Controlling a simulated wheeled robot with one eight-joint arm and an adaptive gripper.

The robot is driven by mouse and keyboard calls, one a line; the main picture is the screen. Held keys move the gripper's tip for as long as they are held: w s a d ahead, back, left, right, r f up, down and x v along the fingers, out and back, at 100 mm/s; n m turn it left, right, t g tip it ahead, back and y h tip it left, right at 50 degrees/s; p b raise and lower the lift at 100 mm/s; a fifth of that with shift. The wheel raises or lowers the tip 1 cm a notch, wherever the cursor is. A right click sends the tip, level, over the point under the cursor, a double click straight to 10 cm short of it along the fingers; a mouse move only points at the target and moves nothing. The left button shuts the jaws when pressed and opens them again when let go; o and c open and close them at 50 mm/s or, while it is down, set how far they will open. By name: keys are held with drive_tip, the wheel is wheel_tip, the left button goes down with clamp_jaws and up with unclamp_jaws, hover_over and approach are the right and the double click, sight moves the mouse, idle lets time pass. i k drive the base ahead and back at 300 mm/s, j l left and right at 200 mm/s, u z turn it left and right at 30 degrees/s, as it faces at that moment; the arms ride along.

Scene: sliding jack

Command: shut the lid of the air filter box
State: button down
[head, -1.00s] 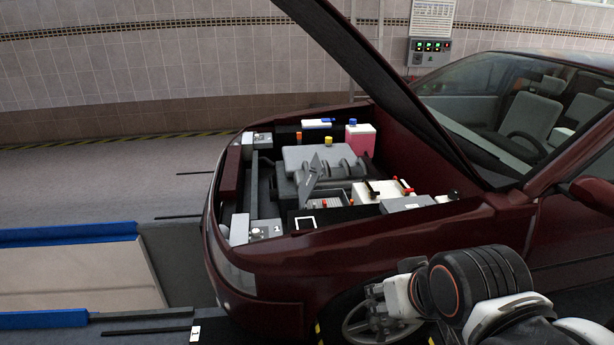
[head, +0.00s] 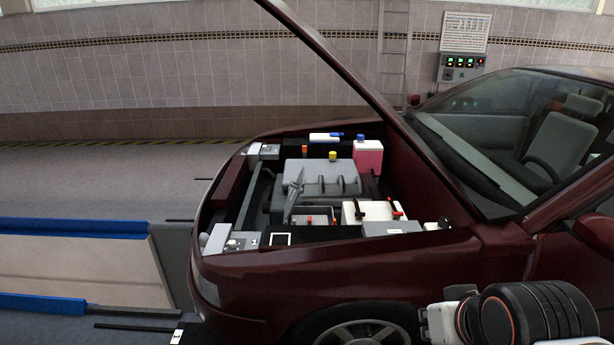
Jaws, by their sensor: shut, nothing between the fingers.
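The air filter box (head: 318,211) sits in the car's open engine bay, in front of the grey engine cover. It looks like an open grey box with small orange or red bits inside. Its lid (head: 293,192) stands up steeply at the box's left side, seen nearly edge-on. Part of the box's inside is hidden by the lid and the front edge of the bay. My arm shows at the lower right, outside the car near the front wheel and well apart from the box. My gripper's fingers do not show.
The raised hood (head: 335,62) slants over the bay. A white box with a black and a red terminal (head: 375,212) stands right of the filter box. A pink reservoir (head: 368,157) is behind. The dark red fender (head: 340,262) lies between my arm and the bay.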

sight(297, 189)
drive_tip(key=i+l, duration=0.8)
drive_tip(key=z, duration=0.05)
